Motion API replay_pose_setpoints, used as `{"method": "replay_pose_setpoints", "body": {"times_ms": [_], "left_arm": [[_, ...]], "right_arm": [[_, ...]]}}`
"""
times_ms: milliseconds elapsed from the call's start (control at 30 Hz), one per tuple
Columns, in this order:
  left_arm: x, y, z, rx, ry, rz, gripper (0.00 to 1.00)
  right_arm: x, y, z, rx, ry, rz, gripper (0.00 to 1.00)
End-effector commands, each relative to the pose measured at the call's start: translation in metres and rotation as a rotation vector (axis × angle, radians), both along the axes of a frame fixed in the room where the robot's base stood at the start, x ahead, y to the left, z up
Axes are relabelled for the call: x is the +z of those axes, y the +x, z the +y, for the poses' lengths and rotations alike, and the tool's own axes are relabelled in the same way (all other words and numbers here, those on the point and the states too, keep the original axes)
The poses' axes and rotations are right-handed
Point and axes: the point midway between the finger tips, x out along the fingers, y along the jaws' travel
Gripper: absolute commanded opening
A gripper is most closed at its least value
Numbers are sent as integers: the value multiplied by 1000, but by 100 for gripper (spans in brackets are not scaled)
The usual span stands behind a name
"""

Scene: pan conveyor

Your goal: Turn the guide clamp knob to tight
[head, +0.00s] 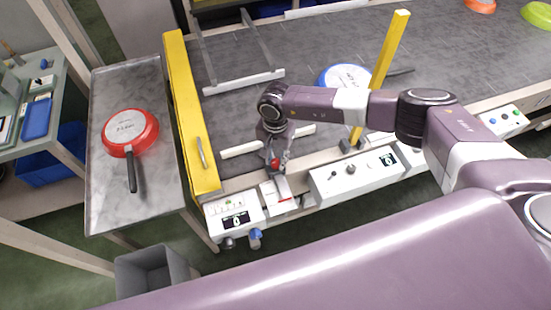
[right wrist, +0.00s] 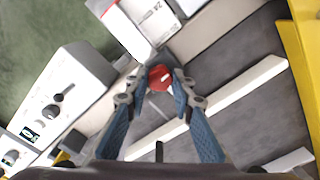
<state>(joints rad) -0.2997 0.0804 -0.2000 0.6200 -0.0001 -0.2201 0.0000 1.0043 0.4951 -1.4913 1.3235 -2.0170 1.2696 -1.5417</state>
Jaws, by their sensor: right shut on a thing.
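The guide clamp knob (right wrist: 158,77) is red, with a pale mark on its face, and sits between the two blue-padded fingers of my right gripper (right wrist: 159,82) in the right wrist view. The right gripper (head: 276,166) is shut on it, reaching down at the conveyor's near edge in the head view. A bit of red shows there at the fingers, but the knob is mostly hidden. A white guide rail (right wrist: 218,102) runs beside the gripper; it also shows in the head view (head: 240,148). My left gripper is not in view.
White control boxes (head: 340,182) line the conveyor's near side. A yellow gate (head: 186,110) stands at its left end and a yellow post (head: 385,65) rises to the right. A blue pan (head: 343,75) lies on the belt. A red pan (head: 130,128) rests on the left table.

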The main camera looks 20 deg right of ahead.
Motion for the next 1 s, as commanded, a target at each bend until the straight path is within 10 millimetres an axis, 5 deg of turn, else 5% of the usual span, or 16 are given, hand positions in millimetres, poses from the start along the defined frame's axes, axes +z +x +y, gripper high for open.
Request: {"method": "replay_pose_setpoints", "body": {"times_ms": [467,1000], "left_arm": [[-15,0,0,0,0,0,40],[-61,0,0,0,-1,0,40]], "right_arm": [[-2,1,0,-125,1,-2,0],[-4,1,0,-612,1,-1,0]]}}
